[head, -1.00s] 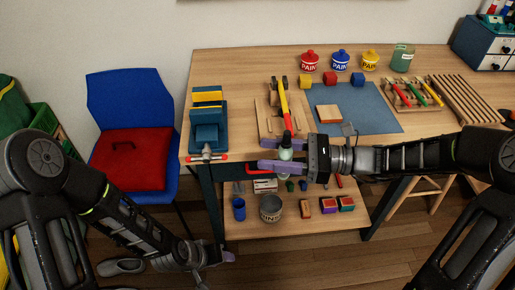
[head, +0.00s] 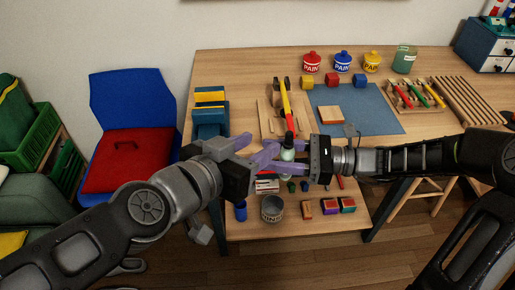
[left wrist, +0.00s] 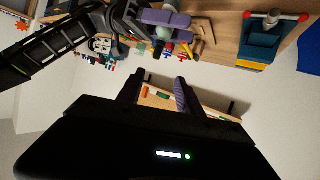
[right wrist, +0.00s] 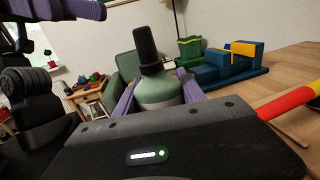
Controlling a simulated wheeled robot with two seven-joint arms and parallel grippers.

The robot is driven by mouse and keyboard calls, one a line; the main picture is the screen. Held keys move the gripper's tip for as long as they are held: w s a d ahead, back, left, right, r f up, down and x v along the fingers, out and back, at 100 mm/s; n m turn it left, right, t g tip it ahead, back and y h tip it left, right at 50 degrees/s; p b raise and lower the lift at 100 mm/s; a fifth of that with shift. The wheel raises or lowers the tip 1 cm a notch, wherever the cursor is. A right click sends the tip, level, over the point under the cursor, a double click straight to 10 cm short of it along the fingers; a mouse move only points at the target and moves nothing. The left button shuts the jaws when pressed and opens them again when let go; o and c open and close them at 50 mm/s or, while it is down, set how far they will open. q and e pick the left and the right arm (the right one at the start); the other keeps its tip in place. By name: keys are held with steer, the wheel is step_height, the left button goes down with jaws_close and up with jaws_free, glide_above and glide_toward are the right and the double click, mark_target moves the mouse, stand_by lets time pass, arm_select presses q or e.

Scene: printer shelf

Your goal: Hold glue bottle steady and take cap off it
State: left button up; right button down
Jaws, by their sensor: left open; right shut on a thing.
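The glue bottle (head: 287,154) is pale green with a dark cap (right wrist: 147,45) on top. My right gripper (right wrist: 157,92) is shut around the bottle's body and holds it upright in front of the table edge. In the right wrist view the bottle (right wrist: 158,86) shows between its purple fingers, with the cap clear above them. My left gripper (head: 262,146) is open and empty, just left of the bottle in the head view. In the left wrist view its open fingers (left wrist: 158,88) have nothing between them; the bottle (left wrist: 163,33) shows beyond them.
A workbench (head: 230,75) stands behind, with a blue vise (head: 209,115), a red-and-yellow-handled tool (head: 287,108), a blue mat (head: 385,115) and paint pots. A lower shelf (head: 285,225) holds a metal can (head: 272,209) and blocks. A blue chair (head: 125,95) is at left.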

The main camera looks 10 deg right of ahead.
mark_target(289, 133)
arm_select(q)
steer(key=shift+s+d+f+m+g, duration=0.2)
steer(key=shift+d+f+m+g, duration=0.1)
steer(key=shift+m, duration=0.5)
steer(key=x, duration=1.2)
steer(key=shift+w, duration=0.1)
steer(key=shift+r, duration=0.1)
jaws_close()
steer(key=shift+r, duration=0.2)
stand_by(1.3)
